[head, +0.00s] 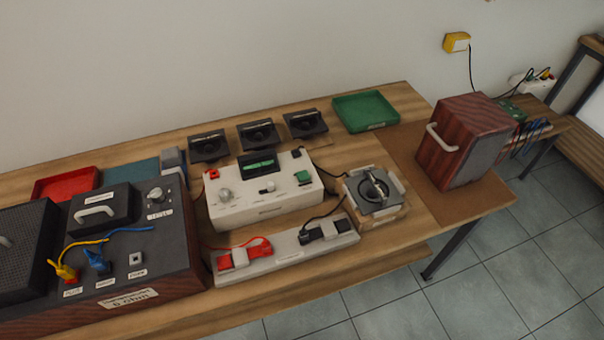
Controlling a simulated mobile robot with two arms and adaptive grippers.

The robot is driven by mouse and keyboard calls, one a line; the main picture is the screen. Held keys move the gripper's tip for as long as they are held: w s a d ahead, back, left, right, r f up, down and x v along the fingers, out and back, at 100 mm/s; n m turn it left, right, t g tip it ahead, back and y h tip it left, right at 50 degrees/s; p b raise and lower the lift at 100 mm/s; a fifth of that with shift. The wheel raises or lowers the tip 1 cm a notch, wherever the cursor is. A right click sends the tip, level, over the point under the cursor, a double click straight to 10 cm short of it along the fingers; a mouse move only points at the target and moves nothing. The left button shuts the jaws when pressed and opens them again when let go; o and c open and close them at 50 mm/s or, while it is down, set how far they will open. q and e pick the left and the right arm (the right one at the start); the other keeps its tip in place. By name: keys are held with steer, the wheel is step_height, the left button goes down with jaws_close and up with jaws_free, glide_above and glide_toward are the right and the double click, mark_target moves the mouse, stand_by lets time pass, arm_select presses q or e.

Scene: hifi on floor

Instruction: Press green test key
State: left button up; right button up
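A white test unit (252,211) stands in the middle of the wooden table in the head view. It has a small dark display with green on it, pale knobs and red and black sockets. A green key (303,178) sits on its top at the right side. Nothing covers the key, and no gripper is near it. Neither of my grippers shows in this view.
A grey tray (287,249) with red and black clips lies in front of the unit. A driver fixture (375,190) stands to its right, and a wooden speaker (466,140) farther right. A dark wood-sided box (122,245) stands left. A green tray (365,112) is behind.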

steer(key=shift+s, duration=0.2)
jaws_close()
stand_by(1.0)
